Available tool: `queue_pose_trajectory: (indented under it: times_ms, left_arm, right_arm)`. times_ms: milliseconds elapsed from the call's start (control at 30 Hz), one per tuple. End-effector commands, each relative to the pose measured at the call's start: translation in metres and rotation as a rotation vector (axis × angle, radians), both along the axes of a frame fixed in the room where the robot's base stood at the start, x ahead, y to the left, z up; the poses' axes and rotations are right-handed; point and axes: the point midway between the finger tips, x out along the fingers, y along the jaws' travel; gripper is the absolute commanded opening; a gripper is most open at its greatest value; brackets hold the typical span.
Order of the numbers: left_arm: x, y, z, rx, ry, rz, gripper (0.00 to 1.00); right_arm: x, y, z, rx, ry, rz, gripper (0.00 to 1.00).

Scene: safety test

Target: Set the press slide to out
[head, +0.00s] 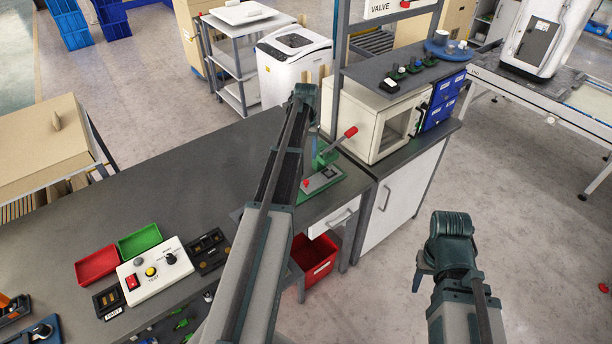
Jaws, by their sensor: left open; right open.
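A green press (325,162) stands at the right end of the dark workbench, with a lever ending in a red knob (351,132). At its base is a grey slide plate (322,180) with a small red knob at its left. My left arm reaches across the bench and partly hides the press. My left gripper (314,138) is open, points down and appears just above or behind the slide; the exact gap cannot be told. My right gripper (421,274) is open and empty over the floor, right of the bench, mostly hidden by its wrist.
A control box (155,270), a red tray (97,265) and a green tray (140,241) lie on the bench's left part. A white oven-like box (378,125) stands right of the press. A red bin (314,262) is below the bench.

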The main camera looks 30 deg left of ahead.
Motion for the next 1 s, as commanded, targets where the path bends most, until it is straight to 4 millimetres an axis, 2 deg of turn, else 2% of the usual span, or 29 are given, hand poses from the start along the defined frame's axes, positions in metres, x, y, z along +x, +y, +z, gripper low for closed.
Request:
queue_pose_trajectory:
  times_ms: [267, 1000]
  left_arm:
    - [0.000, -0.001, -0.022, 0.000, 0.000, -0.001, 0.58]
    - [0.000, -0.001, -0.124, 0.000, 0.000, -0.001, 0.58]
  right_arm:
    - [0.000, 0.000, -0.022, 0.000, 0.000, -0.001, 0.50]
    - [0.000, 0.000, -0.124, 0.000, 0.000, -0.002, 0.50]
